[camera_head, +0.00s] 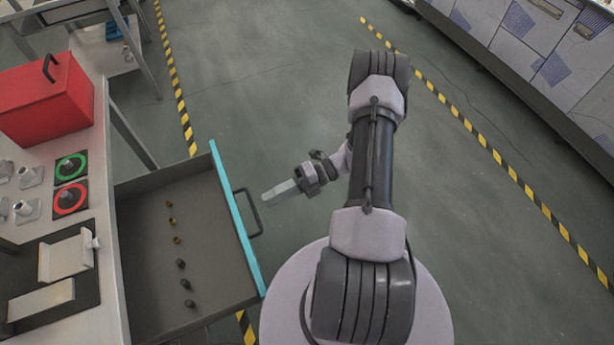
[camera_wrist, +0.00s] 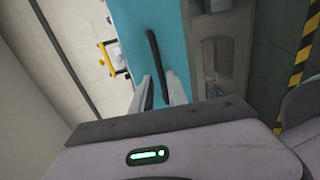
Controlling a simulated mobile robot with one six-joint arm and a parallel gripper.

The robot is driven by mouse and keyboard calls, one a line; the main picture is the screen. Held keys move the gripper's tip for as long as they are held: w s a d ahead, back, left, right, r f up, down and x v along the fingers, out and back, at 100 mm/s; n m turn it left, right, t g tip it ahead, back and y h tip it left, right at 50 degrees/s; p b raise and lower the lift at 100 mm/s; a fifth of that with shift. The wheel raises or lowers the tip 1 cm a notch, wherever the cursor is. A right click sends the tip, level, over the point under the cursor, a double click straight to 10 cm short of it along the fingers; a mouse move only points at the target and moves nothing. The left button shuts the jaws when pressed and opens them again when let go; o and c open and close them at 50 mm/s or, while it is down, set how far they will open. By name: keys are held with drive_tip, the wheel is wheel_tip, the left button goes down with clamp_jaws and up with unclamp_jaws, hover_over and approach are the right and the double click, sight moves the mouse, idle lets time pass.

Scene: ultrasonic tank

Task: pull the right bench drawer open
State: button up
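The drawer (camera_head: 145,260) stands pulled out from the bench, its grey inside showing in the head view. Its turquoise front (camera_head: 236,217) carries a dark bar handle (camera_head: 254,210). My gripper (camera_head: 268,197) is just outside the front, close to the handle's upper end in the picture. In the wrist view the turquoise front (camera_wrist: 127,28) fills the middle, and the dark handle (camera_wrist: 153,50) runs down towards the space between the fingertips (camera_wrist: 160,90). The fingers are apart, and I see no firm grip on the bar. Whether they touch it cannot be told.
Several small brown and dark pieces (camera_head: 181,264) lie in the drawer. The floor (camera_head: 270,90) beyond my arm is clear between yellow-black tapes.

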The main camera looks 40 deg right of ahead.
drive_tip(key=p+v, duration=0.1)
drive_tip(key=v, duration=1)
drive_tip(key=w+a+r+n+g+h, duration=0.2)
drive_tip(key=a+r+n+g+h, duration=0.15)
drive_tip(key=a+r+n, duration=0.45)
drive_tip(key=w+a+r+n+g+h, duration=0.2)
drive_tip(key=a+r+n+h, duration=0.2)
drive_tip(key=r+n, duration=0.8)
drive_tip(key=s+a+r+n+t+h+b, duration=0.1)
drive_tip(key=s+a+r+n+t+h, duration=0.4)
drive_tip(key=s+a+r+n, duration=0.5)
drive_tip(key=a+r+n+t, duration=0.1)
drive_tip(key=a+n, duration=0.1)
drive_tip(key=n, duration=0.3)
drive_tip(key=shift+n, duration=0.4)
